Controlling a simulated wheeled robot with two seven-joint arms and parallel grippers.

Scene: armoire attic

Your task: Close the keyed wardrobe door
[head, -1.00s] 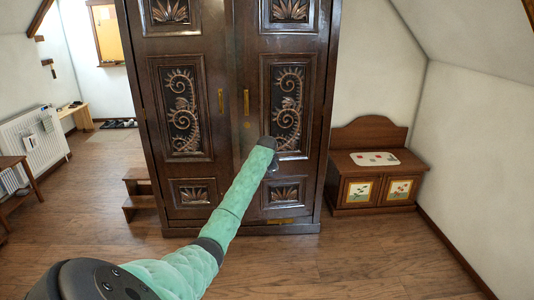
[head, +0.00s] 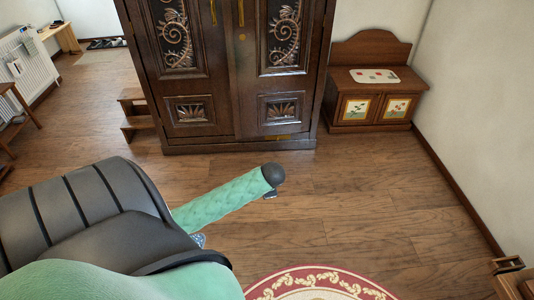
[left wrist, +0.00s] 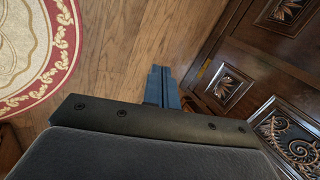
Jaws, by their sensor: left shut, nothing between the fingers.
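The dark carved wardrobe (head: 190,143) stands at the back in the head view, its top cut off. Its left door (head: 205,80) and right door (head: 246,88) both look flush with the front, with no clear gap. A brass keyhole plate (head: 242,37) is on the right door, below a brass handle (head: 241,12); no key can be made out. In the left wrist view my left gripper (left wrist: 160,70) is shut and empty, over the floor beside the wardrobe's lower panels (left wrist: 225,85), apart from them. My green left arm crosses the lower head view. My right gripper is not visible.
A low wooden bench cabinet (head: 374,108) stands right of the wardrobe. Small wooden steps (head: 138,118) are at its left. A red-bordered round rug (head: 320,285) lies in front. The wooden floor between is clear. A radiator (head: 25,70) is at far left.

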